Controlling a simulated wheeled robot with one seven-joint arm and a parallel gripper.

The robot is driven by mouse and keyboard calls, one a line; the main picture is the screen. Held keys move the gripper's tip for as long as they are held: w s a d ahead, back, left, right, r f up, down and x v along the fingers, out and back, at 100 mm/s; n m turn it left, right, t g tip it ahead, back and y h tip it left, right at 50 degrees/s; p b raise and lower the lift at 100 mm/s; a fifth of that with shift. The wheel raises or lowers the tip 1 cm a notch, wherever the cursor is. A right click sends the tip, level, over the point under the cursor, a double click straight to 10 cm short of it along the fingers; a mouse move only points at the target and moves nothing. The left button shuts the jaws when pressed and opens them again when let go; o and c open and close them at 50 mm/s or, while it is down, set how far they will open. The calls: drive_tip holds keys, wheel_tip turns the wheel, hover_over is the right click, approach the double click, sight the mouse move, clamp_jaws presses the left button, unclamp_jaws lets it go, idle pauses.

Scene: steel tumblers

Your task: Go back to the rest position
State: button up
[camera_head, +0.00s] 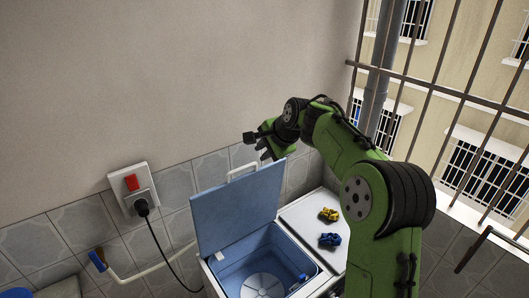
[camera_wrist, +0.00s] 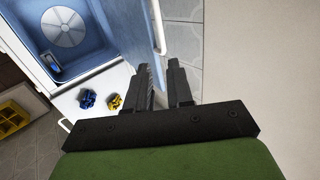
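My gripper (camera_head: 256,146) is up in the air near the wall, above the raised lid of the washer. In the wrist view, its two black fingers (camera_wrist: 160,66) stand apart, with nothing seen held between them. The blue lid (camera_head: 238,208) is open, leaning up, with a white handle (camera_head: 242,172) on its top edge, just below my gripper in the head view. The handle also shows in the wrist view (camera_wrist: 158,27), close to the fingertips; I cannot tell if they touch.
The washer's blue tub (camera_head: 262,262) is open. A yellow item (camera_head: 329,214) and a blue item (camera_head: 330,239) lie on the white top beside it. A socket with a plug (camera_head: 135,190) is on the wall. Window bars (camera_head: 440,88) stand at right.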

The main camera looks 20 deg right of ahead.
drive_tip(key=s+a+n+g+h+b, duration=0.1)
drive_tip(key=s+a+n+b, duration=0.2)
drive_tip(key=s, duration=0.6)
drive_tip(key=s+a+n+h, duration=0.15)
drive_tip(key=s+n, duration=0.25)
drive_tip(key=s, duration=0.5)
drive_tip(key=s+f+n+b, duration=0.1)
drive_tip(key=s+f+n, duration=0.2)
drive_tip(key=s, duration=0.7)
drive_tip(key=s+d+f+n+g+b, duration=0.1)
drive_tip(key=s+f+n, duration=0.3)
drive_tip(key=s, duration=0.7)
wheel_tip(320, 180, down, 2)
drive_tip(key=shift+s+f+b, duration=0.1)
drive_tip(key=shift+s+b, duration=0.15)
drive_tip(key=shift+b, duration=0.1)
drive_tip(key=shift+d, duration=0.1)
